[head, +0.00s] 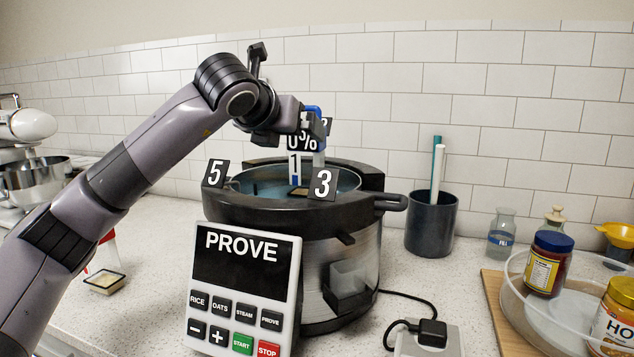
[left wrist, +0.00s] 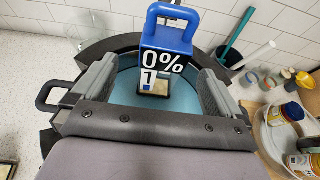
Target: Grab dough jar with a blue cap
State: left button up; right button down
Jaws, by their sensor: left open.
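A jar with a blue cap (left wrist: 168,35) and a loop handle stands over the round cooker; its tags read 0% and 1. In the head view its blue cap (head: 313,112) shows partly behind my left gripper (head: 298,128). In the left wrist view my left gripper (left wrist: 157,70) is open, with one finger on each side of the blue-capped piece and gaps visible. I cannot tell whether either finger touches it. The jar's lower part is mostly hidden by its tags and the cooker rim. My right gripper is not in view.
The cooker (head: 340,255) has a PROVE panel (head: 243,290) in front and number cards 5 and 3 on its rim. A dark utensil cup (head: 431,222) stands right of it.

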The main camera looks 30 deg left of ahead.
aim_at(302, 142)
pick_arm(q)
jog(key=shift+w+a+f+b, duration=0.1)
jog(key=shift+w+f+b, duration=0.1)
jog(key=shift+f, duration=0.25)
jog(key=shift+w+f+b, duration=0.1)
jog(key=shift+f+b, duration=0.1)
jog(key=shift+f, duration=0.2)
jog(key=shift+d+p+x, duration=0.15)
jog(key=shift+p+x, duration=0.45)
jog(key=shift+x, duration=1.15)
jog(key=shift+d+p+x, duration=0.15)
jog(key=shift+p+x, duration=0.4)
jog(key=shift+x, duration=1.25)
jog(key=shift+w+r, duration=0.15)
jog(key=c, duration=1)
jog(key=shift+r, duration=0.15)
jog(key=shift+c, duration=1.4)
